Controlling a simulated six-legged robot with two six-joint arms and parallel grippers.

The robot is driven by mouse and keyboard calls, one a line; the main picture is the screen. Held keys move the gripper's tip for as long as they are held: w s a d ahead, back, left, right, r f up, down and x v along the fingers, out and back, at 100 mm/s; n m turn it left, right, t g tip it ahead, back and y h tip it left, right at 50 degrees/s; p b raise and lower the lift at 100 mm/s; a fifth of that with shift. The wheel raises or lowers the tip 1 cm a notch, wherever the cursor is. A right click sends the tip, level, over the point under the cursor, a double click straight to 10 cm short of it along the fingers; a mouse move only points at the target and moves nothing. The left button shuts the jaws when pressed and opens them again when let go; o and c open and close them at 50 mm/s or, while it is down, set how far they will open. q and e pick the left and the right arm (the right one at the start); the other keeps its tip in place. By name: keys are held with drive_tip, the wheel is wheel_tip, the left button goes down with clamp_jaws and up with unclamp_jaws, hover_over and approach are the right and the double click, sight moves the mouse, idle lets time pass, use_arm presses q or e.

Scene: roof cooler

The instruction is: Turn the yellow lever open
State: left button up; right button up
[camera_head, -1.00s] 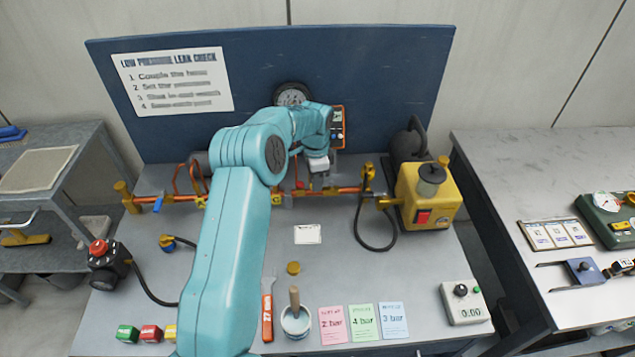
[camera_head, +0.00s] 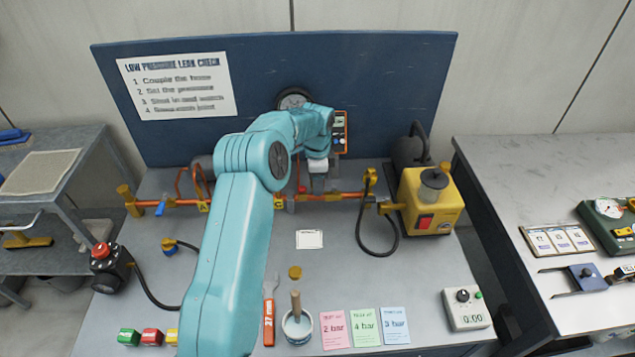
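The copper pipe (camera_head: 340,194) runs across the back of the bench in front of the blue panel. A yellow fitting (camera_head: 370,178), possibly the yellow lever, stands upright on its right part; its exact shape is too small to tell. A blue lever (camera_head: 161,208) hangs at the pipe's left end. My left arm reaches over the bench, and its gripper (camera_head: 318,184) points down at the pipe, left of and apart from the yellow fitting. The fingers are small and partly hidden, so their opening and any contact with the pipe are unclear. My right gripper is out of view.
A yellow pump unit (camera_head: 430,205) stands right of the pipe, with a black hose (camera_head: 364,240) looping down beside it. A spanner (camera_head: 269,315), a pot (camera_head: 297,328) and coloured cards (camera_head: 365,327) lie at the front. The bench's centre right is mostly clear.

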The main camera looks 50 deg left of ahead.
use_arm(q)
drive_tip(key=shift+d+f, duration=0.1)
drive_tip(key=shift+f, duration=0.05)
wheel_tip(320, 180, up, 16)
drive_tip(key=shift+r, duration=0.25)
drive_tip(key=shift+s, duration=0.1)
idle(0.6)
